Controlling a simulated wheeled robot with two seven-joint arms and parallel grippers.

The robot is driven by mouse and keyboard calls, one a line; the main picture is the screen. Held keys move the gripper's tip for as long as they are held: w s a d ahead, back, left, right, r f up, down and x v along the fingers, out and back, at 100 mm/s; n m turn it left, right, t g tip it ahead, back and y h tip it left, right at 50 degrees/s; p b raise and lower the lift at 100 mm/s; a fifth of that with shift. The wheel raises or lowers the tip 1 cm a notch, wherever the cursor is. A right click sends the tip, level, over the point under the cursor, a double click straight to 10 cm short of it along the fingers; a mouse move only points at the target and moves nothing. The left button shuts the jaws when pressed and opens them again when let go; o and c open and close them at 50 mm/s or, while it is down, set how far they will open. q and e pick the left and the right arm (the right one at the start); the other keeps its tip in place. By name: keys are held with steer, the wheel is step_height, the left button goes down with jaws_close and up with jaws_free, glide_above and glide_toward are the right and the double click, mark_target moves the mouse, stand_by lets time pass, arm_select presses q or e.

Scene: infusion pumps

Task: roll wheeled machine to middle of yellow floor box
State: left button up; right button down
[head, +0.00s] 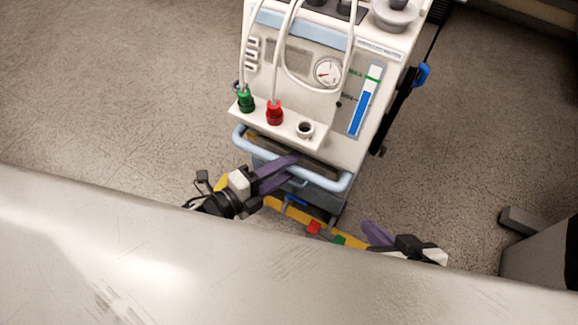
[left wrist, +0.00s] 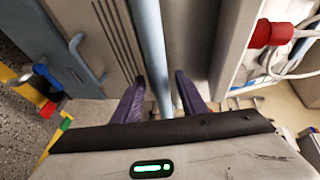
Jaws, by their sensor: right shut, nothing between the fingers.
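The wheeled machine (head: 312,90) stands upright in front of me, with a dial gauge, green and red fittings and a light blue handle bar (head: 258,146) along its near side. My left gripper (head: 298,166) is at this bar. In the left wrist view the bar (left wrist: 152,45) runs between its two purple fingers (left wrist: 160,82), which look parted with a small gap. My right gripper (head: 372,232) is shut and empty, right of and below the handle, apart from it. Yellow floor marking (head: 290,210) shows beneath the machine's near side; most of the box is hidden.
A large pale surface (head: 120,250) fills the bottom of the head view and hides the floor there. Red (head: 314,227) and green (head: 340,239) patches lie by the yellow marking. A dark grey object (head: 535,245) stands at the right. Grey floor (head: 120,90) is clear left of the machine.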

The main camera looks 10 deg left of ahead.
arm_select(q)
steer(key=shift+w+d, duration=0.25)
steer(key=shift+w, duration=0.05)
jaws_close()
steer(key=shift+s+f, duration=0.1)
